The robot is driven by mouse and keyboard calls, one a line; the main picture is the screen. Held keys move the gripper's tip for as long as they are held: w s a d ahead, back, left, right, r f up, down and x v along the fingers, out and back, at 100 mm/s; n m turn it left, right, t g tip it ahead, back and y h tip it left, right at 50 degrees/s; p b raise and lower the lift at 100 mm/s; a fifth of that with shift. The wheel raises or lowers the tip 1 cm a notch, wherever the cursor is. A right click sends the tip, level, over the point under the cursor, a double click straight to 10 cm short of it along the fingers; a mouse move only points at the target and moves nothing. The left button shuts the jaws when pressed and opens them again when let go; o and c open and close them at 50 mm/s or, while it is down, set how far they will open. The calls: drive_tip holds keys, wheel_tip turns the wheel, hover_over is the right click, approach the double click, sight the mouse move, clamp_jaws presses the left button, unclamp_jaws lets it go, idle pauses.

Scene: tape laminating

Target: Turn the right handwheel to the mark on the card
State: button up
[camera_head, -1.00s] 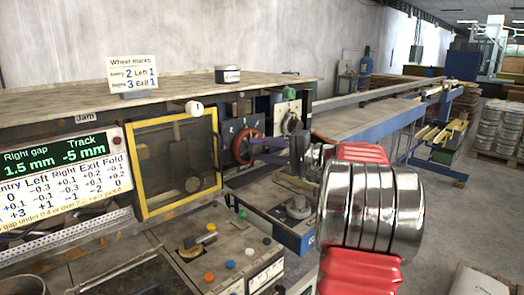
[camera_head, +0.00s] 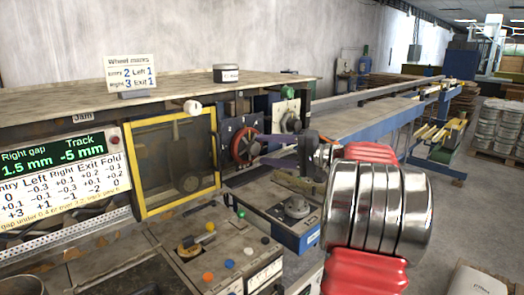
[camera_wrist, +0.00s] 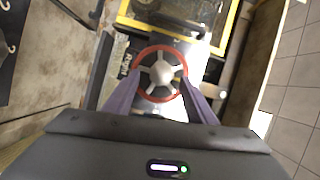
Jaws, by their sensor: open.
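A red-rimmed handwheel (camera_head: 246,146) stands on a dark panel right of the yellow-framed window. In the wrist view the handwheel (camera_wrist: 160,50) shows a pale hub and spokes. My gripper (camera_wrist: 161,88) is open, its two purple fingers at the left and right of the rim's lower half. Whether they touch the rim cannot be told. In the head view my gripper (camera_head: 268,150) is just right of the wheel. The card (camera_head: 132,73) on the top shelf reads "Wheel marks": Entry 2, Left 1, Right 3, Exit 1. The wheel's own scale is not readable.
A display (camera_head: 57,152) reads right gap 1.5 mm and track -5 mm, above a table of numbers. The yellow-framed window (camera_head: 176,165) is left of the wheel. A control box with coloured buttons (camera_head: 229,264) stands below. Another knob (camera_head: 290,122) is behind.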

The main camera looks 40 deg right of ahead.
drive_tip(key=v, duration=1.1)
drive_tip(key=shift+f, duration=0.1)
drive_tip(key=w+a+f+n+g+y, duration=0.1)
drive_tip(key=w+a+g, duration=0.1)
drive_tip(key=a, duration=0.5)
drive_tip(key=w+a+f+g, duration=0.2)
drive_tip(key=w+a, duration=0.1)
drive_tip(key=a, duration=0.4)
drive_tip(key=s+a+f+n+g+h, duration=0.1)
drive_tip(key=s+a+f+g, duration=0.1)
drive_tip(key=a, duration=0.6)
drive_tip(key=s+a+f+n+g+h, duration=0.1)
drive_tip(key=s+a+f+n+g, duration=0.1)
drive_tip(key=a, duration=0.6)
drive_tip(key=s+a+f+n+g+h, duration=0.1)
drive_tip(key=s+a+f+n+g, duration=0.1)
drive_tip(key=a+f, duration=0.3)
drive_tip(key=shift+s+a+f+g, duration=0.1)
drive_tip(key=shift+s+a+g, duration=0.2)
drive_tip(key=shift+a, duration=0.4)
drive_tip(key=shift+s+a+f+g, duration=0.2)
drive_tip(key=shift+s+a, duration=0.25)
drive_tip(key=shift+a, duration=0.25)
drive_tip(key=s+a+f+n+h, duration=0.5)
drive_tip(key=s+f, duration=0.1)
drive_tip(key=s, duration=0.4)
drive_tip(key=shift+a+n+t, duration=0.3)
drive_tip(key=shift+a+t, duration=0.05)
drive_tip(key=shift+t, duration=0.05)
drive_tip(key=shift+c, duration=0.4)
